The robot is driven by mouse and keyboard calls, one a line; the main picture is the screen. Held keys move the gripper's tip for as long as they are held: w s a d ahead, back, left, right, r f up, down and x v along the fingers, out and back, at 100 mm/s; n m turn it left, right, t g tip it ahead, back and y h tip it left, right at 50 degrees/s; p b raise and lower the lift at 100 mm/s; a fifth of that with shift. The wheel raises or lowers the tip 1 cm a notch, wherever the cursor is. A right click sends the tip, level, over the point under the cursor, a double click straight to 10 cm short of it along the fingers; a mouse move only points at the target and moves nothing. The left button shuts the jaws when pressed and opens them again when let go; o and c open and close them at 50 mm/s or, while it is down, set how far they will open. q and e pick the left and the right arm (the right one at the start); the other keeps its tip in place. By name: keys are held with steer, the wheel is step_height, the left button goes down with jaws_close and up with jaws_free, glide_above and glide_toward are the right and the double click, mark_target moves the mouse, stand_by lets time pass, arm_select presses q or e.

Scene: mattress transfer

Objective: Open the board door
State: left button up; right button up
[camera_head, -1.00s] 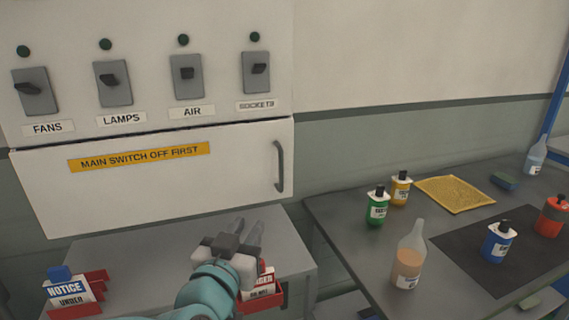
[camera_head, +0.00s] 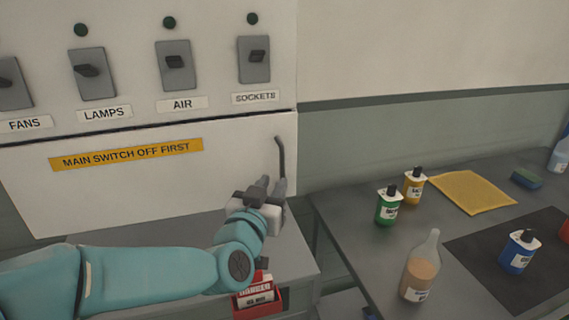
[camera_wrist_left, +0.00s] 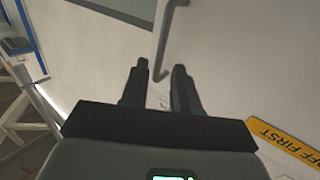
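The white board door (camera_head: 120,190) is closed and bears a yellow "MAIN SWITCH OFF FIRST" label. Its dark vertical handle (camera_head: 281,158) is near the door's right edge. My left gripper (camera_head: 271,184) is up at the lower part of the handle. In the left wrist view, the two fingers (camera_wrist_left: 160,70) are apart, and the handle (camera_wrist_left: 166,45) runs ahead of and partly between their tips. I cannot tell whether they touch it. My right gripper is not in view.
Above the door are several grey switches, including the sockets switch (camera_head: 255,60). A red holder with signs (camera_head: 258,298) stands on the grey bench below. At right, a table holds bottles, among them a green one (camera_head: 389,206), and a yellow cloth (camera_head: 470,192).

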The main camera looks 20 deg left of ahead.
mark_target(282, 169)
arm_select(q)
steer(key=w+p, duration=0.1)
steer(key=w, duration=0.6)
steer(key=shift+w+p, duration=0.35)
steer(key=shift+s+a+r, duration=0.15)
steer(key=shift+s+r, duration=0.05)
steer(key=shift+w+f, duration=0.1)
jaws_close()
